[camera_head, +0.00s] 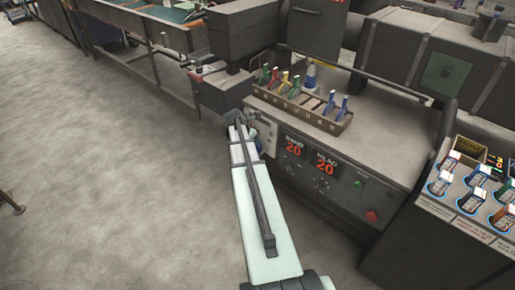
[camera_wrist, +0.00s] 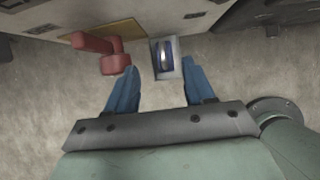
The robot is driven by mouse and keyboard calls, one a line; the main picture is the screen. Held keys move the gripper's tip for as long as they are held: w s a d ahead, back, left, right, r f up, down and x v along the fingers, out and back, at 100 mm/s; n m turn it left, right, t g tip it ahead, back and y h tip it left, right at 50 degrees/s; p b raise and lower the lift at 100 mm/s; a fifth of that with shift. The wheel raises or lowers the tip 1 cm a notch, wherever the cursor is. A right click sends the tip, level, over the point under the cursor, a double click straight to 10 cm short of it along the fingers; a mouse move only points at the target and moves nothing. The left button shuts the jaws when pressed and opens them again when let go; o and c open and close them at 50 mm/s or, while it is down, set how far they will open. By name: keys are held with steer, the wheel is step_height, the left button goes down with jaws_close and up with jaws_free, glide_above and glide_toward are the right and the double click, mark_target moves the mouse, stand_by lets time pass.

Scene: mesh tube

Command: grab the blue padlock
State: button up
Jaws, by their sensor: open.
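In the wrist view a small blue object with a bright middle, which looks like the blue padlock (camera_wrist: 166,54), sits on a pale plate (camera_wrist: 157,71). My gripper (camera_wrist: 160,67) is open, with its two blue fingers apart. The padlock lies between and just beyond the fingertips in the picture, slightly nearer the right finger. No contact shows. In the head view my arm reaches to the left front corner of the machine, and the gripper end (camera_head: 240,124) hides most of what is there. I cannot make out the padlock in that view.
A red handle (camera_wrist: 113,62) stands close to the left finger in the wrist view. In the head view a brown rack (camera_head: 300,108) of several coloured items stands on the machine (camera_head: 385,150). A panel of several small items (camera_head: 472,200) is at right. Bare floor lies left.

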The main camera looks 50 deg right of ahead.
steer(key=shift+s+x, duration=0.15)
steer(key=shift+x, duration=1.15)
steer(key=shift+s+x, duration=0.1)
steer(key=shift+x, duration=1.25)
steer(key=shift+d+r, duration=0.1)
steer(key=shift+d, duration=0.05)
jaws_close()
